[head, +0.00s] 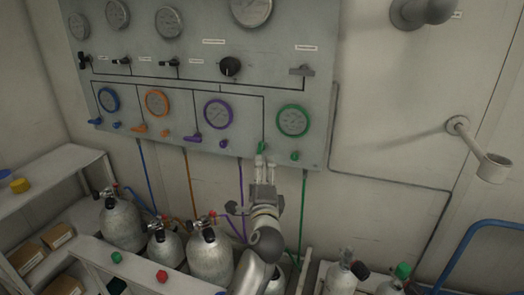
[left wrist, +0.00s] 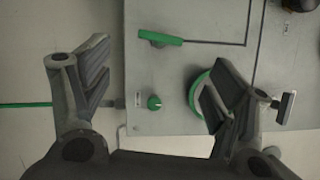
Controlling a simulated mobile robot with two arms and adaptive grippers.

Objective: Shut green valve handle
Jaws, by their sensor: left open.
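The green valve handle (head: 261,147) sits on the lower part of the grey panel (head: 240,75), left of and below the green-rimmed gauge (head: 292,120). It stands close to upright there. In the left wrist view the green handle (left wrist: 160,38) lies near the top, roughly in line with the black pipe line. My left gripper (head: 265,162) is open and empty, just below the handle in the head view. In the left wrist view its spread fingers (left wrist: 160,82) frame the small green knob (left wrist: 154,102), with the handle beyond them. I cannot tell whether a finger touches the panel. My right gripper is not in view.
Blue, orange and purple handles (head: 194,137) sit left along the panel. Grey gas cylinders (head: 210,256) stand below, and a white shelf (head: 55,165) is at left. A wall bracket with a cup (head: 494,168) is at right. Coloured hoses hang below the panel.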

